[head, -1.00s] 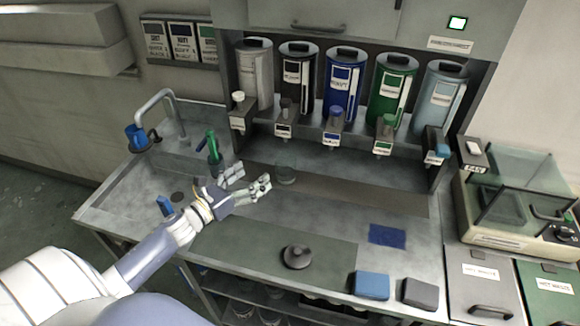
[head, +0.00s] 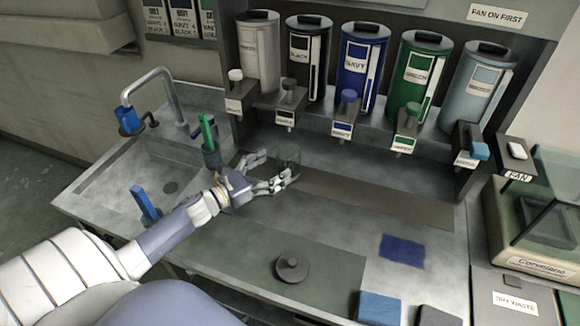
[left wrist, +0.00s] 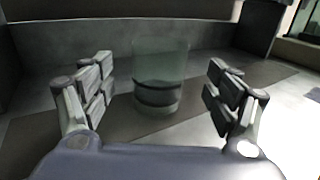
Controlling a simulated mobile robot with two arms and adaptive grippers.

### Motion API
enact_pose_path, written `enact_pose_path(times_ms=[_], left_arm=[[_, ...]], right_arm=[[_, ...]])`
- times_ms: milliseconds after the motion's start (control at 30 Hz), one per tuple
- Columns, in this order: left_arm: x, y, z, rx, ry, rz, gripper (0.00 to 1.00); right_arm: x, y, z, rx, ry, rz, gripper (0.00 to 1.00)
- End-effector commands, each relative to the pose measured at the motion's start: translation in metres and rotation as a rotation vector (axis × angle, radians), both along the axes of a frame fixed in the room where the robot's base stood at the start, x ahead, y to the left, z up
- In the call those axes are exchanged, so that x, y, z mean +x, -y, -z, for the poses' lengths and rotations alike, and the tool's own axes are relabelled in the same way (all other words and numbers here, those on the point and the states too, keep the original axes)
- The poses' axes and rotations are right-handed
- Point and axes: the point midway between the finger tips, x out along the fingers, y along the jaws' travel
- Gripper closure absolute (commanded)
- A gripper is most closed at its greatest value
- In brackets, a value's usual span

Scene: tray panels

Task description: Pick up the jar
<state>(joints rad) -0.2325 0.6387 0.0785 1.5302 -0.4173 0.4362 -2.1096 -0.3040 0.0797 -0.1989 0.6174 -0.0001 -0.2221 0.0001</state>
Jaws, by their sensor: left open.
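The jar (head: 289,153) is a clear, greenish glass cylinder standing upright on the counter below the dispensers. In the left wrist view the jar (left wrist: 161,65) shows a dark band around its lower part. My left gripper (head: 280,167) is open, with its fingers pointing at the jar. In the left wrist view the left gripper (left wrist: 160,85) has one finger on each side of the jar, with gaps to both, and the jar appears beyond the fingertips. My right gripper is not in view.
Several coloured dispensers (head: 361,70) stand above the counter behind the jar. A green-handled tool (head: 208,135) stands left of my gripper, near the sink (head: 150,170). A dark knobbed disc (head: 292,268), a blue cloth (head: 402,250) and sponge-like blocks (head: 380,307) lie in front.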

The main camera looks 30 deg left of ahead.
Motion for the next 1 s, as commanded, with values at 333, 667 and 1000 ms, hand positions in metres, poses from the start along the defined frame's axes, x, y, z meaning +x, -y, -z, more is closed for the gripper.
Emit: enact_pose_path(times_ms=[333,667,1000], left_arm=[[0.035,0.009,0.000,0.001,0.001,0.001,0.19],[0.059,0.016,0.000,0.000,-0.001,0.000,0.19],[0.059,0.017,0.000,0.000,-0.001,0.000,0.48]], right_arm=[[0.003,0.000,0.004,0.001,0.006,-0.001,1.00],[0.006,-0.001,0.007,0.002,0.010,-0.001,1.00],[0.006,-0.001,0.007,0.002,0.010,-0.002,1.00]])
